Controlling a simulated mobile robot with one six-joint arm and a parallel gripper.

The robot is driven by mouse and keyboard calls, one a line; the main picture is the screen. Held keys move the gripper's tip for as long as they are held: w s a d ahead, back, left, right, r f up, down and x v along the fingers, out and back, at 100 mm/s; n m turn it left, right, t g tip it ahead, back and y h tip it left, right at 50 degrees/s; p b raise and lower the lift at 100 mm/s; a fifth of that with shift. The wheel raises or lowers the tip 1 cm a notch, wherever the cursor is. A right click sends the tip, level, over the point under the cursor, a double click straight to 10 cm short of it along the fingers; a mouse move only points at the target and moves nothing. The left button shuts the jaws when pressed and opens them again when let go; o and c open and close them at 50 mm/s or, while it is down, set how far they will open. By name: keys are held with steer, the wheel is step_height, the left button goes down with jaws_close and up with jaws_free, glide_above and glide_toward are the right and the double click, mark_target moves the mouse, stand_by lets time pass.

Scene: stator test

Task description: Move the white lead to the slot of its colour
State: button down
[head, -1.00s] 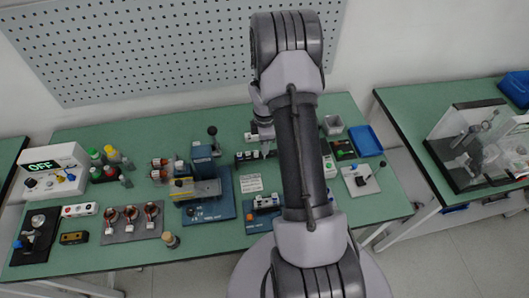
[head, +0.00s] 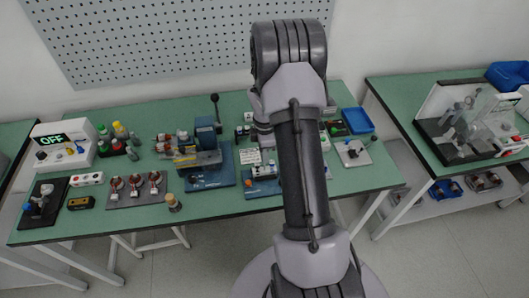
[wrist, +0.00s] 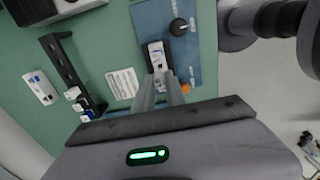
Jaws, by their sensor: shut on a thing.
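In the wrist view my gripper (wrist: 165,92) has its two fingers close together, over the edge of a blue base plate (wrist: 196,60). The fingertips reach the near end of a white and dark block (wrist: 157,56) on that plate. The held thing is mostly hidden between the fingers; I cannot make out its colour. A black rack (wrist: 66,66) stands to the left, with several small light-topped leads (wrist: 73,93) at its near end. In the head view the blue plate (head: 262,189) is partly behind my arm.
A printed card (wrist: 123,84) lies between rack and plate. A black knob (wrist: 179,25) and an orange part (wrist: 186,87) are near the block. A blue vise-like machine (head: 207,160) stands left of the card in the head view. A blue tray (head: 357,120) is at the right.

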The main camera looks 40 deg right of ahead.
steer(key=shift+f, duration=0.2)
stand_by(0.5)
steer(key=shift+f, duration=0.25)
steer(key=shift+f+b, duration=0.25)
steer(key=shift+b, duration=0.05)
stand_by(0.4)
steer(key=shift+f+b, duration=0.35)
steer(key=shift+f, duration=0.25)
